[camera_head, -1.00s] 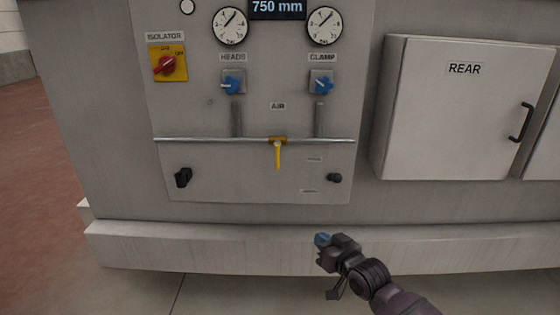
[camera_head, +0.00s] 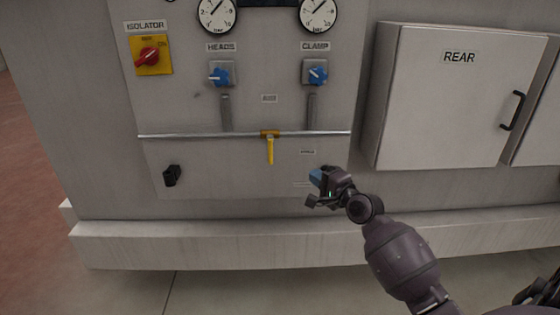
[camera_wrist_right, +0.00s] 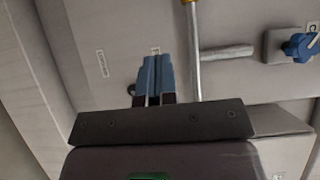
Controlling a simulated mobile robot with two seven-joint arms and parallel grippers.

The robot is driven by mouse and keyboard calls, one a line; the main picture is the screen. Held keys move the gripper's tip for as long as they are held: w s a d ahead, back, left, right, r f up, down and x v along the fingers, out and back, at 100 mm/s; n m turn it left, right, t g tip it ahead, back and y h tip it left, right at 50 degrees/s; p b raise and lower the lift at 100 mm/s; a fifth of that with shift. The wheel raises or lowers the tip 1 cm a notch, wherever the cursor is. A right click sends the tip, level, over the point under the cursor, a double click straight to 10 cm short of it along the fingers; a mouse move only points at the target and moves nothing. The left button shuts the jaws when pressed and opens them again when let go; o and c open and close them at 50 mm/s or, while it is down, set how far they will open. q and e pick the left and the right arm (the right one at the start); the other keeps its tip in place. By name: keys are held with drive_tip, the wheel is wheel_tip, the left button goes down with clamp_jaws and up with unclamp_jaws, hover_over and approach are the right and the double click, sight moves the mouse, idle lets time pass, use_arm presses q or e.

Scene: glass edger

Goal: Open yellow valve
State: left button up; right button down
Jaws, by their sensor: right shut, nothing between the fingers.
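The yellow valve (camera_head: 270,148) sits on a horizontal metal pipe low on the panel. Its lever hangs straight down from the pipe. Only a sliver of yellow at the pipe shows at the top edge of the right wrist view (camera_wrist_right: 189,2). My right gripper (camera_head: 316,178) is to the right of the lever and a little lower, apart from it. Its blue fingers (camera_wrist_right: 157,76) are together and empty in the right wrist view. My left gripper is not in view.
Blue HEADS (camera_head: 220,75) and CLAMP (camera_head: 316,73) knobs sit above the pipe. A red-on-yellow isolator (camera_head: 150,56) is at upper left, a black knob (camera_head: 171,175) at lower left. The REAR cabinet (camera_head: 450,110) juts out at right. A ledge (camera_head: 200,245) runs below the panel.

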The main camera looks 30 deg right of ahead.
approach(270, 150)
drive_tip(key=w+d+f, duration=0.3)
drive_tip(key=w+d, duration=0.1)
drive_tip(key=shift+w+a+r, duration=0.1)
drive_tip(key=shift+w+a, duration=0.5)
drive_tip(key=shift+w, duration=0.2)
drive_tip(key=shift+w+a, duration=0.6)
drive_tip(key=shift+w, duration=0.25)
drive_tip(key=shift+w+a+m+b, duration=0.15)
drive_tip(key=shift+m+b, duration=0.15)
drive_tip(key=shift+b, duration=0.3)
